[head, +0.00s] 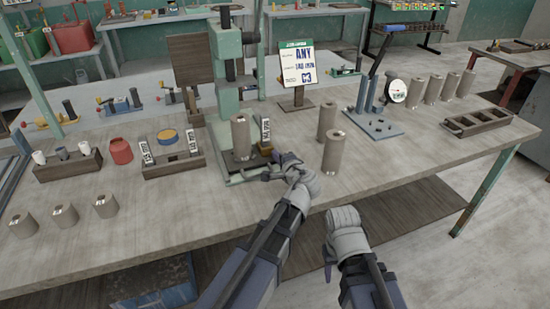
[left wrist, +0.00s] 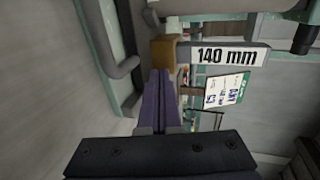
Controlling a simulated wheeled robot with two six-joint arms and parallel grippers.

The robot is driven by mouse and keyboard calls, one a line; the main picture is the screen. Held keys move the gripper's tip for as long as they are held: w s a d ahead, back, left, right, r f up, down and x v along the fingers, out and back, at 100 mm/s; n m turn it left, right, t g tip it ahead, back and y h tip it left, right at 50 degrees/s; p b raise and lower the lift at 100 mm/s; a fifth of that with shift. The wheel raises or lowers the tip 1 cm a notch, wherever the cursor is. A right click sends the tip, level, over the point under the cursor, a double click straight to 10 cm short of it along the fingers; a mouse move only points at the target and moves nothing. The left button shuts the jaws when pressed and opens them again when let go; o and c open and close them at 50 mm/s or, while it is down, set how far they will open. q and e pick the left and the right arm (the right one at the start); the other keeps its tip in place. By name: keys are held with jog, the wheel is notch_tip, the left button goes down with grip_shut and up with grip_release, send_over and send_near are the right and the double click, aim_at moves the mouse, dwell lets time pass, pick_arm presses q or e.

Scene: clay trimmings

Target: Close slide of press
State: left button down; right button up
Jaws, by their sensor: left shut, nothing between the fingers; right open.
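The green press (head: 228,85) stands mid-table with a dark vertical ram. At its foot is a low pale-green slide (head: 240,178) with a bar handle along its front, and a grey cylinder (head: 241,140) stands upright on it. A yellow-brown block with a "140 mm" label (left wrist: 225,56) sits at its right. My left gripper (head: 268,174) is shut and empty, close to the handle's right end. In the left wrist view its fingers (left wrist: 157,75) are together beside the grey handle bar (left wrist: 127,66); I cannot tell whether they touch. My right gripper (head: 344,217) is open, in front of the table edge.
Two grey cylinders (head: 333,152) stand right of the press. A sign reading "ANY" (head: 298,65), a blue-grey stand (head: 374,122) and a dark mould tray (head: 490,121) are farther right. Labelled wooden racks (head: 172,156) and a red pot (head: 120,151) stand left.

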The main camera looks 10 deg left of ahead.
aim_at(258, 133)
pick_arm(q)
jog(key=w+a, duration=0.3)
jog(key=w, duration=0.2)
jog(key=w+a, duration=0.4)
jog(key=w, duration=0.2)
jog(key=w+a, duration=0.4)
jog(key=w, duration=0.1)
jog(key=shift+w+a, duration=0.1)
jog(key=shift+w, duration=0.25)
jog(key=shift+w+a+r, duration=0.1)
jog(key=shift+w+a, duration=0.1)
jog(key=shift+w, duration=0.15)
pick_arm(e)
jog(key=shift+s, duration=0.1)
jog(key=shift+d, duration=0.1)
